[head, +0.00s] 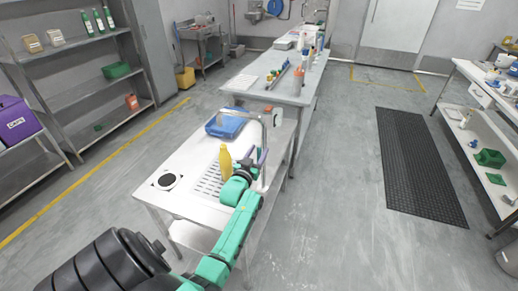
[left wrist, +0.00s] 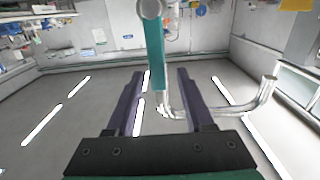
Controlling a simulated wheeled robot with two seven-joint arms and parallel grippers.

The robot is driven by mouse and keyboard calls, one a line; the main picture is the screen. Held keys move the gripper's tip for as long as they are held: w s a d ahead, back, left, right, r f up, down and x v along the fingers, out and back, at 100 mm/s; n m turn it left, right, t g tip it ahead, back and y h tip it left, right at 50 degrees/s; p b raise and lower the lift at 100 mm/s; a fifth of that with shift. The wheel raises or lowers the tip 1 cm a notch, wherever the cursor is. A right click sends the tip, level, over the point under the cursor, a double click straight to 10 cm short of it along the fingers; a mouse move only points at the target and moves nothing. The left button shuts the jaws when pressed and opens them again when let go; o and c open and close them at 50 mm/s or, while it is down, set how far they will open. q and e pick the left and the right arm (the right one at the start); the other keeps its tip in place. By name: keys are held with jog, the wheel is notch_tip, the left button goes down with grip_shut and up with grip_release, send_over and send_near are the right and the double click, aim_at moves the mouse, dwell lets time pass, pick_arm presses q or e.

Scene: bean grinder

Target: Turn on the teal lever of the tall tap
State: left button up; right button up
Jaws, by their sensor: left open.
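The tall tap (head: 263,128) is a thin silver pipe at the right edge of the white counter, its spout reaching left over a blue basin. In the left wrist view, its teal lever (left wrist: 156,55) is a flat bar hanging from a round silver cap (left wrist: 150,9). The curved silver pipe (left wrist: 262,97) lies to the right. My left gripper (left wrist: 159,76) is open, with the lower end of the lever appearing between its two dark purple fingers; I cannot tell whether they touch. In the head view, my left gripper (head: 256,157) is beside the tap's post and partly hides it. My right gripper is not in view.
A yellow bottle (head: 225,161) stands left of my gripper on the white counter (head: 185,155), near a slotted drain (head: 208,184). The blue basin (head: 226,124) is behind it. A longer table (head: 262,82) holds several items. Open floor lies right, with a black mat (head: 418,165).

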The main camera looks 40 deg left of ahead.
pick_arm(q)
jog(key=shift+w+a, duration=0.1)
jog(key=shift+w, duration=0.45)
grip_shut()
jog(key=shift+s, duration=0.1)
dwell(0.9)
